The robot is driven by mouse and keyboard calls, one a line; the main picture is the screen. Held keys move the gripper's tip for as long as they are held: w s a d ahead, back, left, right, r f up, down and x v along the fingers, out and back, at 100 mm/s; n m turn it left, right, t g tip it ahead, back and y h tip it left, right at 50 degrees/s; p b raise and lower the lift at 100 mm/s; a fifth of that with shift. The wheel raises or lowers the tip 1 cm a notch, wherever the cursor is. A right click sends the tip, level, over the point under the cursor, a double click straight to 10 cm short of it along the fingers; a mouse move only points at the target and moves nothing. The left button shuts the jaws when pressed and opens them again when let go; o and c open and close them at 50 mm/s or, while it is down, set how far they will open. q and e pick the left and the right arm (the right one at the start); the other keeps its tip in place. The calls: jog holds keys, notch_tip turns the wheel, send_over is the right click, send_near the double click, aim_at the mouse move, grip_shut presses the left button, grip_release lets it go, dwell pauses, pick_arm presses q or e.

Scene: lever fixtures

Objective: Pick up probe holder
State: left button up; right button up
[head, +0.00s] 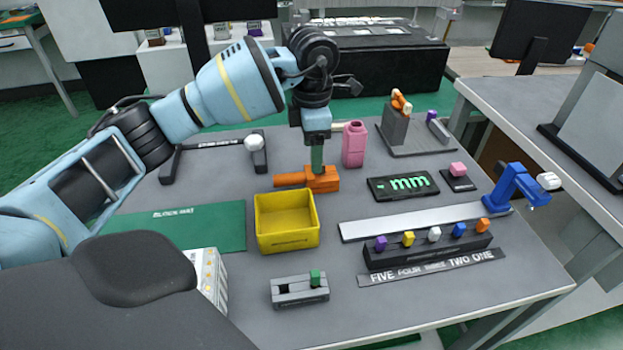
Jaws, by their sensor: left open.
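An orange block with a bar sticking out to its left (322,181) lies on the grey table behind the yellow bin; it may be the probe holder, but I cannot tell for sure. My left gripper (317,160) points straight down from above, with its lower end at the orange block. It is open. A dark green upright part shows just above the orange block, and the fingertips are hard to make out there. Whether they touch the block is unclear. My right gripper does not show.
A yellow bin (287,247) stands in front of the orange block. A pink bottle (354,144) is close on the right. A black "mm" panel (402,186), a blue lever (516,187) and a button row (428,253) stand farther right. A green mat (180,227) lies left.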

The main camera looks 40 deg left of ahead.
pick_arm(q)
notch_tip(320, 180, down, 5)
jog(key=shift+s+f, duration=0.1)
jog(key=shift+s, duration=0.05)
jog(key=shift+c, duration=0.3)
jog(key=c, duration=1.1)
notch_tip(320, 180, up, 10)
jog(key=shift+r, duration=0.15)
